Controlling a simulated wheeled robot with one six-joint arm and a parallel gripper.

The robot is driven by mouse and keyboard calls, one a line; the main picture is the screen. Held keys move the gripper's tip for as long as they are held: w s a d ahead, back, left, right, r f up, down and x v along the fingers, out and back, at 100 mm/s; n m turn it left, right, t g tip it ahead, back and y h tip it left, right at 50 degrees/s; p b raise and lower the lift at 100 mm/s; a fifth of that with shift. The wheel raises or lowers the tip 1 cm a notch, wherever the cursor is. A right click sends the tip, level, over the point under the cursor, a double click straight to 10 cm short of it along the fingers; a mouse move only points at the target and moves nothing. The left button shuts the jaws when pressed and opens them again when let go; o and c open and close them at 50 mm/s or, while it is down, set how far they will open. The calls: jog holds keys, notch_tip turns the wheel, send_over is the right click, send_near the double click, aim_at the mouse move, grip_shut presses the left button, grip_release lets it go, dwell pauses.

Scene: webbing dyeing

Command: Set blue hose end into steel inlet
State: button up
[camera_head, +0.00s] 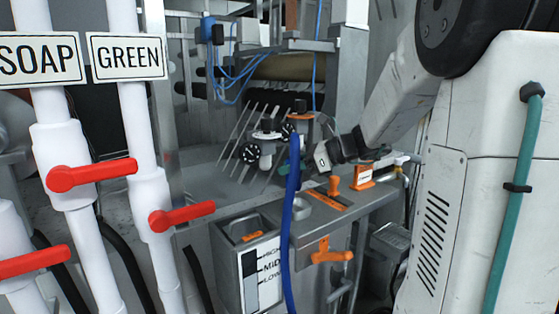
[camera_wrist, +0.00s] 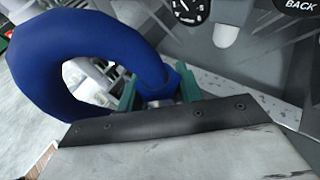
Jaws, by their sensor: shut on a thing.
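The blue hose (camera_head: 290,215) hangs down in front of the steel tank in the head view. Its upper end is at my gripper (camera_head: 303,148), in front of the machine. In the wrist view the blue hose (camera_wrist: 90,45) arches over from the left. It comes down between the green fingers of my gripper (camera_wrist: 160,92), which are shut on it near its end. The hose tip is mostly hidden behind the dark gripper edge. A round steel fitting (camera_head: 303,203) on the tank top may be the steel inlet; I cannot tell for sure. The held end is above it and apart from it.
The steel tank (camera_head: 228,266) carries a level scale, and orange-handled valves (camera_head: 335,187) stand on its top. White pipes with red handles (camera_head: 92,175) fill the left foreground. A machine with thin rods and black knobs (camera_head: 250,153) stands just behind the gripper.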

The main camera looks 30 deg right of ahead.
aim_at(291, 190)
jog(key=shift+w+f, duration=0.15)
jog(key=shift+f, duration=3.35)
jog(key=o, duration=1.2)
jog(key=v, duration=0.7)
jog(key=shift+s+d+r, duration=0.15)
jog(key=shift+s+r, duration=0.05)
jog(key=shift+s, duration=0.15)
